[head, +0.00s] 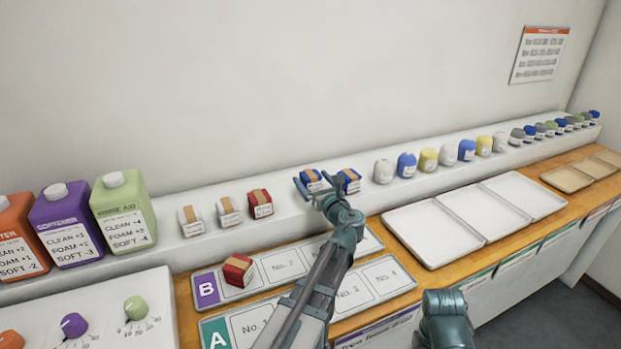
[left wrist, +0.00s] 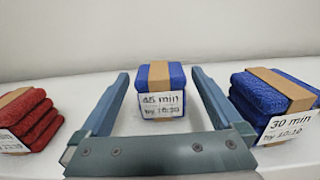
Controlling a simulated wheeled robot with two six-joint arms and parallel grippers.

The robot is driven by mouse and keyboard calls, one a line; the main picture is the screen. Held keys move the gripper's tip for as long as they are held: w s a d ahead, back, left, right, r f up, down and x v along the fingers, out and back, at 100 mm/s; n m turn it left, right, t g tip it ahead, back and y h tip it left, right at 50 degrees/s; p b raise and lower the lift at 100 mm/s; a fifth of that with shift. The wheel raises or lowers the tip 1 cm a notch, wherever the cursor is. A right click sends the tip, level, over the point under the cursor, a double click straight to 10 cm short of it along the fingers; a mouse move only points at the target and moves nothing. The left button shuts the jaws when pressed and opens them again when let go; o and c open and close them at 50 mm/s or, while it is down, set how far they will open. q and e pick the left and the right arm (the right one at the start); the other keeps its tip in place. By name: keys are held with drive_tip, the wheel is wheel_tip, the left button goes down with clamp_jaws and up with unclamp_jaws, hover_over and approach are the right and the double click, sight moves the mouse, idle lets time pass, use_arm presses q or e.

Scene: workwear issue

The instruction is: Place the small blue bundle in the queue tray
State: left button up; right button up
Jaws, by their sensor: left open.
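Two blue bundles with tan bands and white labels sit on the raised white shelf. The smaller blue bundle (head: 312,176) is labelled 45 min in the left wrist view (left wrist: 162,78); the larger blue bundle (head: 350,178), to its right, reads 30 min (left wrist: 272,92). My left gripper (head: 317,184) is open, with its fingers (left wrist: 160,88) on either side of the smaller bundle. Contact cannot be told. Which is the queue tray cannot be told.
A red bundle (head: 237,270) lies on tray B's first space. Another red bundle (head: 260,204) and white bundles (head: 228,211) stand left on the shelf. A white three-part tray (head: 483,236) is empty. Large bottles (head: 122,212) stand at left.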

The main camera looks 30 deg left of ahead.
use_arm(q)
drive_tip(key=v, duration=1)
drive_tip(key=shift+s, duration=0.2)
